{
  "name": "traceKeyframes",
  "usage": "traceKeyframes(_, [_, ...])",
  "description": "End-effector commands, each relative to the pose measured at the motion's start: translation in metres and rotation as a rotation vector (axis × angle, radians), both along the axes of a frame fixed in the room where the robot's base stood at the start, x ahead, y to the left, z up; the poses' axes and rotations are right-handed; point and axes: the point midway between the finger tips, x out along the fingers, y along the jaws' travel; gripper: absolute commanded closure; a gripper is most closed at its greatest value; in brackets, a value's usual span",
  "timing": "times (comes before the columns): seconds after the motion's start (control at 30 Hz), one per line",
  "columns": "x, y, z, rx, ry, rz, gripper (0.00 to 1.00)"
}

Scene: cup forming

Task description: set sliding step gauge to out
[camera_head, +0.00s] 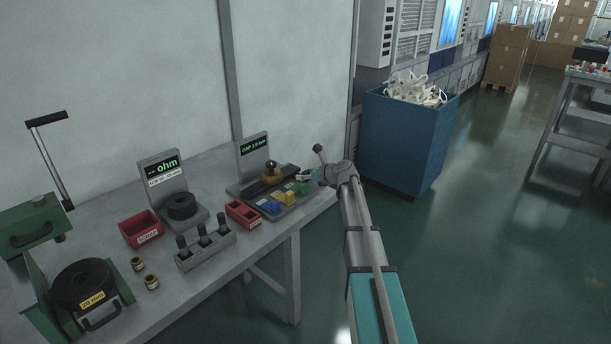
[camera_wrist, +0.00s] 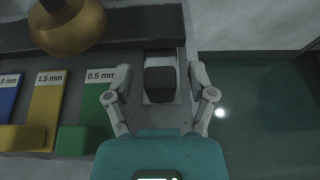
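The gauge station has a display (camera_head: 254,148) reading "GAP 3.0 mm" and a dark base. On it lie blue (camera_head: 269,207), yellow (camera_head: 286,198) and green (camera_head: 300,188) step pieces. In the wrist view the yellow piece (camera_wrist: 48,105) is labelled 1.5 mm and the green piece (camera_wrist: 97,105) 0.5 mm; the blue label is cut off. A dark block (camera_wrist: 160,84) sits on a pale strip right of the green piece; I cannot tell whether it is the slider. My gripper (camera_wrist: 160,90) is open, its fingers either side of this block, with no clear contact. It reaches the station's right end (camera_head: 312,174).
Red bins (camera_head: 142,229), a black-post rack (camera_head: 205,246) and an ohm display stand (camera_head: 167,180) share the bench. A blue scrap bin (camera_head: 405,140) stands beyond my arm. Open floor lies right.

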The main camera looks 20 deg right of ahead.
Motion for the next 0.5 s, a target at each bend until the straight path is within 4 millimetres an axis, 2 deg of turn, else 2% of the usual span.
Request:
traceKeyframes(0.03, [-0.0001, 0.0, 0.0, 0.0, 0.0, 0.0, 0.36])
traceKeyframes(0.07, [-0.0001, 0.0, 0.0, 0.0, 0.0, 0.0, 0.42])
traceKeyframes(0.37, [-0.0001, 0.0, 0.0, 0.0, 0.0, 0.0, 0.97])
traceKeyframes(0.4, [-0.0001, 0.0, 0.0, 0.0, 0.0, 0.001, 1.0])
traceKeyframes(0.5, [-0.0001, 0.0002, 0.0, 0.0, 0.0, 0.001, 1.0])
